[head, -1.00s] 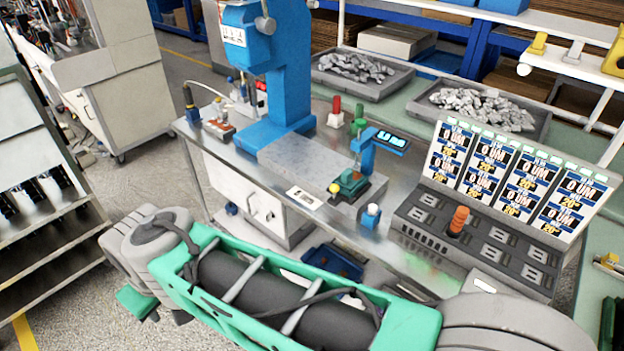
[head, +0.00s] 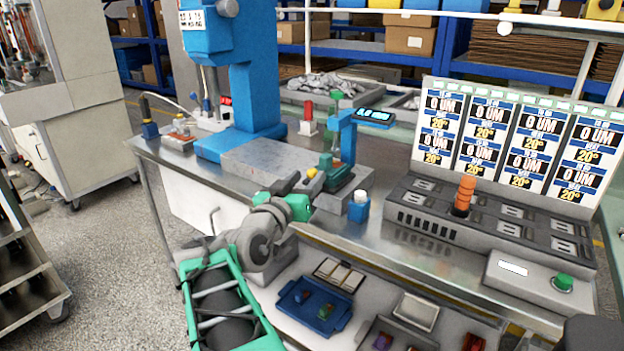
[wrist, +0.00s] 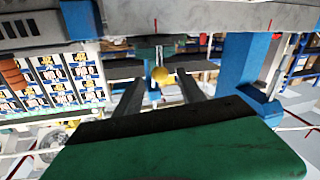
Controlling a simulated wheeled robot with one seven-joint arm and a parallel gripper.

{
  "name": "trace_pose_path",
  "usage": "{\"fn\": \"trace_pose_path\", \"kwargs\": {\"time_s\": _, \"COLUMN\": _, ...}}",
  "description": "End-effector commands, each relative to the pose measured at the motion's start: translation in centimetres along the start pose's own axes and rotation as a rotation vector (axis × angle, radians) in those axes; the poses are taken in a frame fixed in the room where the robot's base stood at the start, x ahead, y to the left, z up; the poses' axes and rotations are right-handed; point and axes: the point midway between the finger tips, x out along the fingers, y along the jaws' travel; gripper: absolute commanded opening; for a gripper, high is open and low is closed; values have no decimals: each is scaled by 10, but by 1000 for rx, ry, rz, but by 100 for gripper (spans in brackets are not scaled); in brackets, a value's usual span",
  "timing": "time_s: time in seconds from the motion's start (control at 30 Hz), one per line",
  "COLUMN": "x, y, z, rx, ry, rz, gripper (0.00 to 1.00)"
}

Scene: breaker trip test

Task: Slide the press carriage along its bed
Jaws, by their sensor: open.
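The press carriage (head: 338,175) is a small green block on a short grey bed (head: 354,192) under a blue C-shaped frame (head: 345,135) on the steel bench. A yellow ball knob (head: 312,173) is at its near left end. My gripper (head: 302,184) is at the knob, coming from the left front. In the wrist view the yellow knob (wrist: 160,74) shows between my two dark, parted fingers (wrist: 160,92). The gripper is open and I cannot tell whether a finger touches the knob. My gripper hides part of the bed's near left side.
A tall blue press (head: 250,90) stands behind left. A console with an orange knob (head: 464,195) and several display panels (head: 510,140) is at right. A blue tray (head: 312,305) lies on the lower shelf.

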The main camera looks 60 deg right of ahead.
Motion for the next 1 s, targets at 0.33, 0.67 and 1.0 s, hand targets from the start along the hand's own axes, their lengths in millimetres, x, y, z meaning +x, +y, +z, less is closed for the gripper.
{"fn": "trace_pose_path", "kwargs": {"time_s": 0.33, "x": 36, "y": 0, "z": 1, "rx": -1, "ry": -2, "rz": -2, "gripper": 46}}
{"fn": "trace_pose_path", "kwargs": {"time_s": 0.67, "x": 35, "y": -1, "z": 1, "rx": -1, "ry": -2, "rz": -3, "gripper": 32}}
{"fn": "trace_pose_path", "kwargs": {"time_s": 1.0, "x": 35, "y": -1, "z": 1, "rx": -1, "ry": -3, "rz": -3, "gripper": 4}}
